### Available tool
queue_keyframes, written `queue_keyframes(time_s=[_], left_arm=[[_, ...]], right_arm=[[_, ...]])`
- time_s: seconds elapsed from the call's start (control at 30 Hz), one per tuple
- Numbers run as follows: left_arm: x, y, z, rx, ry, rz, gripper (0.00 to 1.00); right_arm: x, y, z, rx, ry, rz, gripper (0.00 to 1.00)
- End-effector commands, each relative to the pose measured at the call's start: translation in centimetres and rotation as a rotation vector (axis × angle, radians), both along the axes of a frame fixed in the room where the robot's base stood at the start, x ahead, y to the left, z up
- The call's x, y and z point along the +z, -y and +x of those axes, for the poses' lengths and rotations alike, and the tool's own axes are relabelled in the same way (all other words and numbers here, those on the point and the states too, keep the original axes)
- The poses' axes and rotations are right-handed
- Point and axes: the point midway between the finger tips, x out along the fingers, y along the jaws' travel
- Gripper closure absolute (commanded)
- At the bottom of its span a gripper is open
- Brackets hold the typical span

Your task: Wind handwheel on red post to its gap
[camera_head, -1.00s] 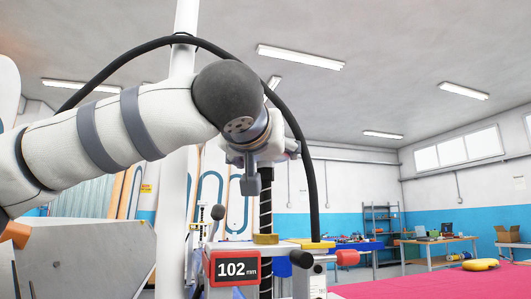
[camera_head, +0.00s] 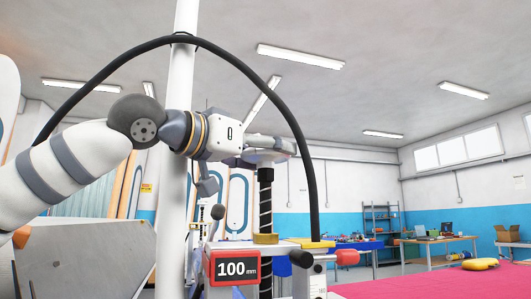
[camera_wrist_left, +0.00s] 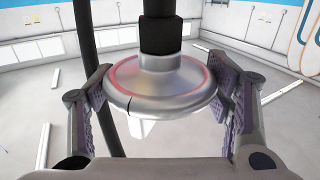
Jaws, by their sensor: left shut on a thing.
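The grey handwheel (camera_head: 262,158) sits on top of a dark threaded spindle (camera_head: 265,200) above the machine. In the left wrist view the handwheel (camera_wrist_left: 165,88) is a round silvery disc with a red ring and a dark mark on its rim. My left gripper (camera_head: 272,145) reaches it from the left, with one finger on each side of the rim, shut on it. The fingers partly hide the wheel in the head view. The red-framed display (camera_head: 235,268) below reads 100 mm. My right gripper is not in view.
A white column (camera_head: 183,120) and an arched black hose (camera_head: 300,130) stand close around my left arm.

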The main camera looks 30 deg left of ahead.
Motion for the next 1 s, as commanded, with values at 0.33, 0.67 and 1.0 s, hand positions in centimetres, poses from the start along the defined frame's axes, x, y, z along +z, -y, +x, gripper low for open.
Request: queue_keyframes(time_s=[0.33,0.67,1.0], left_arm=[[0.53,-0.17,-0.22,-0.013,0.012,-0.004,0.56],[0.39,-0.11,-0.18,-0.013,0.009,-0.003,0.07],[1.18,-0.05,-0.04,-0.012,0.005,-0.001,0.07]], right_arm=[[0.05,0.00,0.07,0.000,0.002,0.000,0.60],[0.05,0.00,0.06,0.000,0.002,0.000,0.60],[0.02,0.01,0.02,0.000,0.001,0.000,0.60]])
